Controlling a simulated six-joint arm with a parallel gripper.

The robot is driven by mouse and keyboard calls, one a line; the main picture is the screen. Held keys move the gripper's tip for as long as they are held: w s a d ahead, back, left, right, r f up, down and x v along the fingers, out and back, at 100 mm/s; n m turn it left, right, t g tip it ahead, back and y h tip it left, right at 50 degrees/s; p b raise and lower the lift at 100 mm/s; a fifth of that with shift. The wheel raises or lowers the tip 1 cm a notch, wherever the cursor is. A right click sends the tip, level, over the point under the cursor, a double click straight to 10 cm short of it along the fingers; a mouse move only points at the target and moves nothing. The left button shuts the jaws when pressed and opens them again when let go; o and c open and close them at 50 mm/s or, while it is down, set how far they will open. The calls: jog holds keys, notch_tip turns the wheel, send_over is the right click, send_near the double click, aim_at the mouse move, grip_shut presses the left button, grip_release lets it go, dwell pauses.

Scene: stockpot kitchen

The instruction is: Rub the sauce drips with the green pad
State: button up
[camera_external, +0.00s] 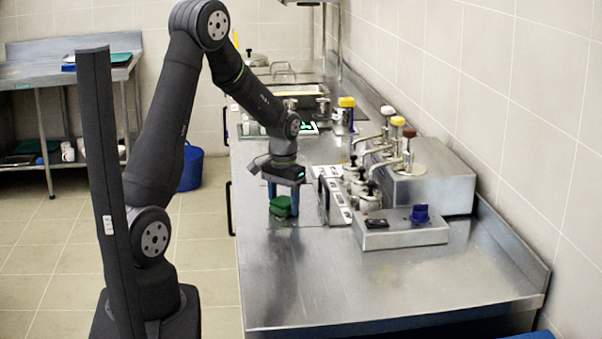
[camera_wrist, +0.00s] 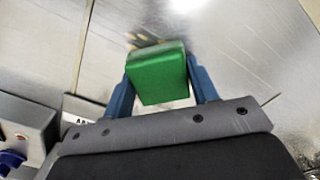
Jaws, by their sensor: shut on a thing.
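The green pad (camera_external: 281,206) is held between the blue fingers of my gripper (camera_external: 284,201), low over the steel counter in the external view. In the wrist view the green pad (camera_wrist: 158,72) fills the space between the two fingers (camera_wrist: 160,88), which are shut on it. Brownish marks (camera_wrist: 147,40) show on the steel just beyond the pad's far edge; they may be the sauce drips. The pad hides the surface under it. I cannot tell whether the pad touches the counter.
A steel unit with pump dispensers (camera_external: 425,185) stands right of my gripper, with a lower box with a blue knob (camera_external: 420,214) in front. The near part of the counter (camera_external: 370,275) is clear. A blue bucket (camera_external: 191,168) stands on the floor.

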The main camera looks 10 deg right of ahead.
aim_at(286, 221)
jog(key=shift+w, duration=1.25)
jog(key=shift+s, duration=3.9)
notch_tip(286, 221, up, 8)
